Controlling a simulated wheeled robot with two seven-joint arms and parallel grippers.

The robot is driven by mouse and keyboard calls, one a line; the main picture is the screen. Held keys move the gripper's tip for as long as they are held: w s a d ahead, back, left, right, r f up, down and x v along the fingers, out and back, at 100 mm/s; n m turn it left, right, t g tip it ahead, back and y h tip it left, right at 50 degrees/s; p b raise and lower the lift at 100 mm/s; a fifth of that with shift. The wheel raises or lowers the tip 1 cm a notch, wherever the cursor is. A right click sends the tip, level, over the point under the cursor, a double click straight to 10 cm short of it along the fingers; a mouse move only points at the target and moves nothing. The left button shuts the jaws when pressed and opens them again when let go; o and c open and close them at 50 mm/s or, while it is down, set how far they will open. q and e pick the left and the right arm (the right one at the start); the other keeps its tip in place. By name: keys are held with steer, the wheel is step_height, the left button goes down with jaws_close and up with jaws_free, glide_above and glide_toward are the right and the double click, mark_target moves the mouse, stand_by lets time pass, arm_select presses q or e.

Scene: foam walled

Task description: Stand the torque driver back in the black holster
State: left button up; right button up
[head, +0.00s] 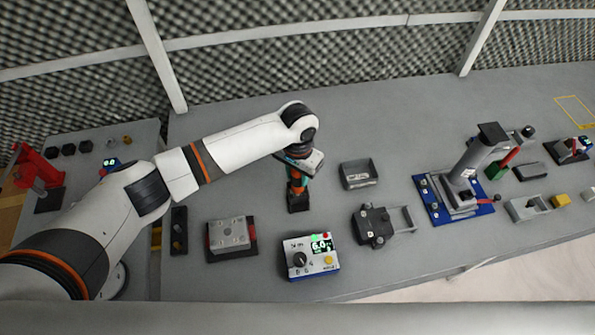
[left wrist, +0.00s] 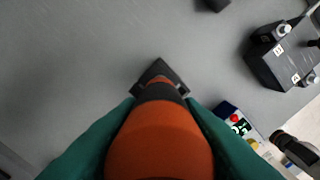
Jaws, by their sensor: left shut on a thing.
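The torque driver (head: 296,188) has an orange body with a dark band; the left wrist view looks down along its orange body (left wrist: 160,140). My left gripper (head: 298,177) is shut on it, with a green finger on each side. The driver points down, roughly upright. The black holster (head: 298,203) stands on the table directly below, and its dark corner shows past the driver in the left wrist view (left wrist: 158,69). The driver's lower end overlaps the holster in both views; I cannot tell whether it is inside or just above. My right gripper is not in view.
A controller with a lit display (head: 311,257) stands just in front of the holster. A grey block fixture (head: 231,238) is to the left, a dark tray (head: 358,174) and a black clamp fixture (head: 374,226) to the right. The table behind the holster is clear.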

arm_select(q)
steer(key=shift+f+b, duration=0.45)
steer(key=shift+f, duration=0.5)
steer(key=o, duration=1.1)
step_height(320, 180, up, 11)
steer(key=b, duration=0.3)
steer(key=shift+r, duration=0.55)
